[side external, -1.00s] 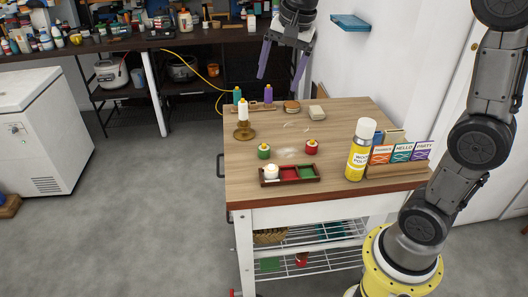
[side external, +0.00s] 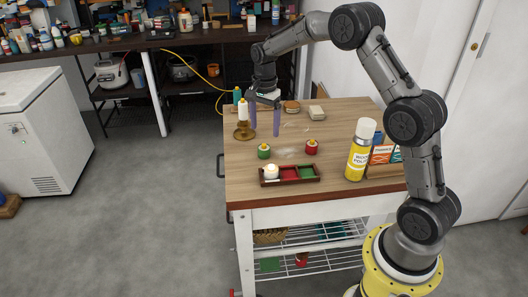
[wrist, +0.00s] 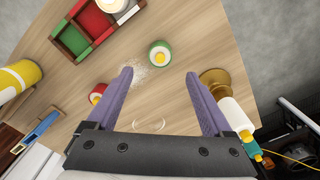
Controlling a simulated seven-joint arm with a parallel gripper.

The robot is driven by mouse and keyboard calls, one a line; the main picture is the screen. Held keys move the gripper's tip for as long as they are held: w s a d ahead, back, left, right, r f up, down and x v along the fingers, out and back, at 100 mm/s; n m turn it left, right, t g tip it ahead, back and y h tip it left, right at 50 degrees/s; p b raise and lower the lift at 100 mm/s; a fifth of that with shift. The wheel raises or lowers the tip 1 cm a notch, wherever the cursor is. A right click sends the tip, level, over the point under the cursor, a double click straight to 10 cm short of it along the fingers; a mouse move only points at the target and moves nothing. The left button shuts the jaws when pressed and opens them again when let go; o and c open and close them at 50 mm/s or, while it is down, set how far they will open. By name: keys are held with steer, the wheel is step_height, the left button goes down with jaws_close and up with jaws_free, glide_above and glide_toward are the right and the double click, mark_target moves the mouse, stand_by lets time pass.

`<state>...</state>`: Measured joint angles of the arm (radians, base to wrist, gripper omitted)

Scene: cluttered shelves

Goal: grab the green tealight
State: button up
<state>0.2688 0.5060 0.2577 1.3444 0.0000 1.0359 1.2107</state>
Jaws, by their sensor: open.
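The green tealight (side external: 264,151) stands upright on the wooden table, left of the red tealight (side external: 311,147) and behind the small tray (side external: 288,182). In the wrist view the green tealight (wrist: 159,54) shows from above, ahead of the fingertips and between their lines. My gripper (side external: 264,133) is open and empty, its purple fingers pointing down above the table, behind the green tealight. In the wrist view my gripper (wrist: 160,73) has its two fingers wide apart, with bare wood between them. The tray holds a white tealight (side external: 271,171) in its left compartment; its red and green compartments look empty.
A yellow spray can (side external: 358,151) and a card holder stand at the right. The wood around the green tealight is mostly clear.

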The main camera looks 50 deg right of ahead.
mark_target(264, 144)
steer(key=shift+a+f, duration=0.2)
steer(key=shift+f, duration=3.55)
jaws_close()
steer(key=shift+r, duration=0.1)
